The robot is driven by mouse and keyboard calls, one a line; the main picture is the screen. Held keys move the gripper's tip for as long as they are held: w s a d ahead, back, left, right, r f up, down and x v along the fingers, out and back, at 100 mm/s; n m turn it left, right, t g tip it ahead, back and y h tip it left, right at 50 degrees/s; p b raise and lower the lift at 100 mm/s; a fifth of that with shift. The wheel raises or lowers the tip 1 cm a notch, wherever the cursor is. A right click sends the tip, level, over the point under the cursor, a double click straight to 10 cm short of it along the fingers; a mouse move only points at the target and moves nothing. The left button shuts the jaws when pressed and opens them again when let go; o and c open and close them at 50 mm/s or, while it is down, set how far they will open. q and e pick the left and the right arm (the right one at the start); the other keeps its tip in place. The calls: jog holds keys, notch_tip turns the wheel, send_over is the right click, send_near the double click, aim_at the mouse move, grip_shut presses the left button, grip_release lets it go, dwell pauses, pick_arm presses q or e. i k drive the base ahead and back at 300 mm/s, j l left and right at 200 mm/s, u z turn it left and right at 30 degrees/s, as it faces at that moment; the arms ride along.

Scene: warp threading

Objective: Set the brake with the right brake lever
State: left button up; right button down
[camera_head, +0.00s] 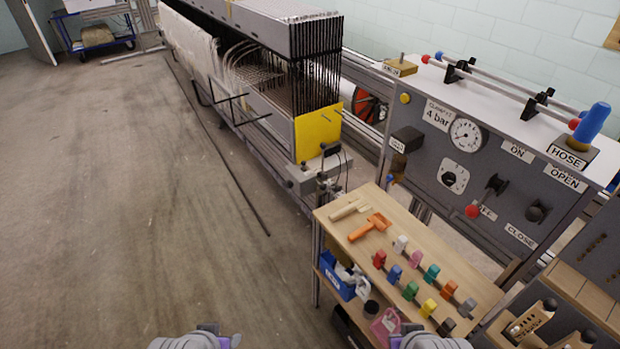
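No lever in view carries a readable brake label, so I cannot tell which is the right brake lever. Only grey and purple parts of my two arms show at the bottom edge, well short of the panel. My gripper fingers are not visible.
A wooden table (340,221) with an orange tool (370,226) and several coloured pegs stands before the panel. The loom (290,100) with a yellow plate (318,132) stands behind it. A blue bottle-like object (592,122) stands at right. The floor (110,190) at left is clear.

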aim_at(323, 187)
jog(key=i+j+z, duration=0.25)
jog(key=i+j, duration=1.35)
jog(key=i, duration=0.1)
